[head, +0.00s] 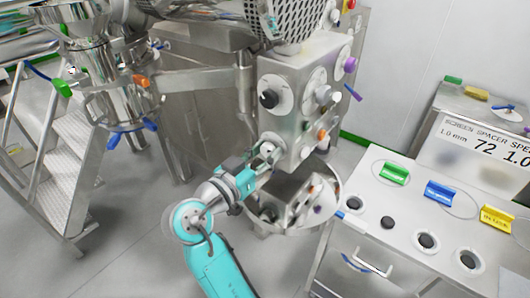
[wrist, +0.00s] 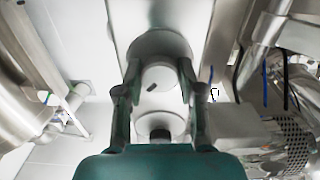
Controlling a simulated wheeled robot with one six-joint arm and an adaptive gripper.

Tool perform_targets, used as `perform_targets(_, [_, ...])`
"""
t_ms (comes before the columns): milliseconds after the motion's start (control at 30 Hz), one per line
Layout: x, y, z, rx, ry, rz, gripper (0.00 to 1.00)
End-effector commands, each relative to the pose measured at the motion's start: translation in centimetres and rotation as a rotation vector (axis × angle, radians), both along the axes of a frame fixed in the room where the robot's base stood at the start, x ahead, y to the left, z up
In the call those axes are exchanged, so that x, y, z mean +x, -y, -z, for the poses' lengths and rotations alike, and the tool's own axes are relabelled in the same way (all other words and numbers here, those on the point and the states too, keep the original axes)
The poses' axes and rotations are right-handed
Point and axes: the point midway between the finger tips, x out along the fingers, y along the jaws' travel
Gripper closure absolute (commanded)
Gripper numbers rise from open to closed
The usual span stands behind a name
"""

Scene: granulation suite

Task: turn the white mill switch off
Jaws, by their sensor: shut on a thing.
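The white mill switch (wrist: 160,76) is a round white knob on a wider round plate, with a short dark tilted mark on its face. In the wrist view it sits between the two fingers of my gripper (wrist: 158,92), which is shut on it. In the head view my gripper (head: 268,153) is at the lower left of the steel control panel (head: 290,78), and its fingers largely hide the switch there. The switch's on and off positions cannot be read.
The panel also carries a black knob (head: 268,99), a white knob (head: 323,94) and an orange knob (head: 321,134). A steel bowl (head: 329,196) is below. A bench (head: 390,238) with coloured tagged parts stands right, and metal steps (head: 62,190) stand left.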

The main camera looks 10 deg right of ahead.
Motion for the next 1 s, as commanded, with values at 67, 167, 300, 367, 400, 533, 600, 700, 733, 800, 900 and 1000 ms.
perform_targets(67, [0.01, 0.0, -0.01, -0.022, -0.022, 0.0, 0.96])
perform_targets(167, [0.01, 0.0, -0.02, -0.062, -0.062, 0.0, 0.96])
perform_targets(300, [0.02, -0.01, -0.02, -0.139, -0.139, 0.0, 0.96])
perform_targets(367, [0.02, -0.01, -0.02, -0.178, -0.177, 0.0, 0.96])
perform_targets(400, [0.02, -0.01, -0.02, -0.205, -0.204, 0.0, 0.96])
perform_targets(533, [0.02, -0.01, -0.02, -0.293, -0.291, 0.0, 0.96])
perform_targets(600, [0.02, -0.01, -0.02, -0.34, -0.339, -0.001, 0.96])
perform_targets(700, [0.03, -0.01, -0.03, -0.407, -0.406, -0.001, 0.96])
perform_targets(733, [0.03, -0.01, -0.03, -0.428, -0.426, -0.001, 0.96])
perform_targets(800, [0.03, -0.01, -0.02, -0.474, -0.473, -0.001, 0.96])
perform_targets(900, [0.03, -0.01, -0.02, -0.542, -0.54, -0.001, 0.96])
perform_targets(1000, [0.03, -0.03, -0.03, -0.609, -0.607, -0.001, 0.96])
